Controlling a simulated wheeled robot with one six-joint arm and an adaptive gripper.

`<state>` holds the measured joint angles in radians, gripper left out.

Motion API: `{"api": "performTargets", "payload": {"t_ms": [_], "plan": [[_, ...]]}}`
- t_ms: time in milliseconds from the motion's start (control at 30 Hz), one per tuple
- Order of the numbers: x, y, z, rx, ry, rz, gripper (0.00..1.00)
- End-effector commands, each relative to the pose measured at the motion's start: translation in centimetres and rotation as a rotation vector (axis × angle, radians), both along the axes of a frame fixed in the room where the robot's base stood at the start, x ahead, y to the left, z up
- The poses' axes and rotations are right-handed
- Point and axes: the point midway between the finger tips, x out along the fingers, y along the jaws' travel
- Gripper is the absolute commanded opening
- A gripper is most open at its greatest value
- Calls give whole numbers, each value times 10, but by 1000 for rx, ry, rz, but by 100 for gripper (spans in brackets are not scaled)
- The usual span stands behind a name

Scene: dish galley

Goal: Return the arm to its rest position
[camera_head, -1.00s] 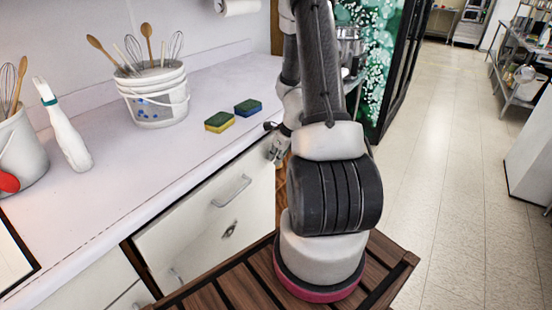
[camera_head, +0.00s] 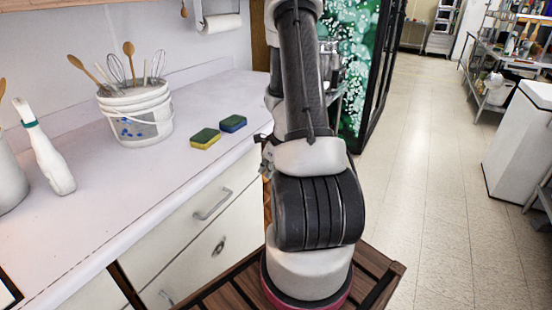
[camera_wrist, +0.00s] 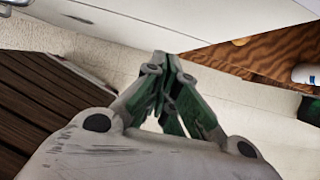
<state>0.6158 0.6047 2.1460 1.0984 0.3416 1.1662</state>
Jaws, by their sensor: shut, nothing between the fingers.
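My arm (camera_head: 318,200) stands folded upright on the dark wooden slatted deck of my base in the head view. My gripper (camera_wrist: 168,65) shows in the wrist view with its green-padded fingers together and nothing between them. In the head view the gripper is mostly hidden behind the arm; only a small dark part shows at the arm's left side, by the counter's front edge. I cannot tell there how near it is to the counter.
The white counter (camera_head: 110,210) runs along the left. On it stand a utensil bucket (camera_head: 145,128), a white spray-type bottle (camera_head: 50,160) and two sponges, one yellow-green (camera_head: 205,138) and one blue-green (camera_head: 233,123). Open tiled floor (camera_head: 420,200) lies to the right.

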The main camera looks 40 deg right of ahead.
Motion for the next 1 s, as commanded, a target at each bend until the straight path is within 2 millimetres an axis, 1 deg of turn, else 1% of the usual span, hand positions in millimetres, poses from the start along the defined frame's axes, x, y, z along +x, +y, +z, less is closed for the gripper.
{"api": "performTargets", "payload": {"t_ms": [33, 200, 300, 400, 533, 800, 867, 933, 1000], "plan": [[-3, -1, 13, -5, -5, 3, 0], [-16, -6, 46, -4, -4, 1, 0], [-23, -8, 61, -4, -2, 0, 0], [-27, -9, 72, -2, -2, 0, 0], [-30, -10, 79, -2, -1, -1, 0], [-30, -10, 79, -9, -2, 20, 0], [-31, -8, 79, -20, -7, 69, 0], [-33, -4, 79, -35, -11, 170, 0], [-41, 3, 78, -51, -8, 324, 0]]}}
